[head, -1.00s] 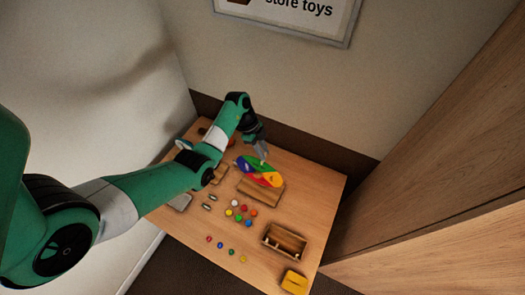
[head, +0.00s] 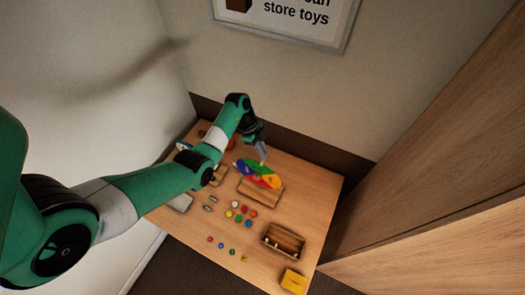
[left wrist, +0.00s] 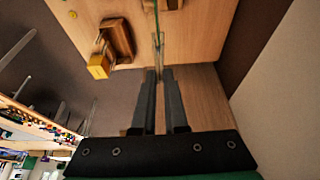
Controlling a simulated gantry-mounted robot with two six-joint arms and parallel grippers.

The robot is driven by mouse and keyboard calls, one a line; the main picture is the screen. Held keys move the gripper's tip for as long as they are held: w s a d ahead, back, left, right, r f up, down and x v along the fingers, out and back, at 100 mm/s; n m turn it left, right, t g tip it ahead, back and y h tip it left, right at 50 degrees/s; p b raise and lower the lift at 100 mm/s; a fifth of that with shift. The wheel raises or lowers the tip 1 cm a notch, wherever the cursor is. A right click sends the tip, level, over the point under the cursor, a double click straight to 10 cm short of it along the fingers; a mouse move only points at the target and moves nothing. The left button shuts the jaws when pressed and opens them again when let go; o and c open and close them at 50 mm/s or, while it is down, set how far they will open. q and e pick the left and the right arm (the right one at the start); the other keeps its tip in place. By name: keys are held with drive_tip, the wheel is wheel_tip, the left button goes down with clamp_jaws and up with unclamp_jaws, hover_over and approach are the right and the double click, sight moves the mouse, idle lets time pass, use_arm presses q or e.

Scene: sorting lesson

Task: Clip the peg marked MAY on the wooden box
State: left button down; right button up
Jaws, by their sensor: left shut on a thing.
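My left gripper (head: 262,154) is at the upper edge of a multicoloured disc (head: 258,174) in the head view. In the left wrist view its fingers (left wrist: 159,72) are closed around a thin, edge-on piece with a green edge (left wrist: 157,35), which seems to be this disc. The disc is tilted over a shallow wooden tray (head: 261,192); I cannot tell whether they touch. An open wooden box (head: 284,240) lies toward the near right, with small pale pieces at it. It also shows in the left wrist view (left wrist: 117,38). I cannot read MAY on anything. My right gripper is not in view.
A yellow box (head: 293,281) stands at the near table corner. Several coloured balls (head: 240,213) and small coloured pieces (head: 221,245) lie in front of the tray. The table's right side is bare. A wall rises behind.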

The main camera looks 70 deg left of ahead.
use_arm(q)
wheel_tip(320, 180, up, 3)
drive_tip(key=p, duration=0.2)
drive_tip(key=shift+w+d+f+p, duration=0.15)
drive_tip(key=shift+f+p, duration=0.05)
drive_tip(key=shift+p, duration=0.2)
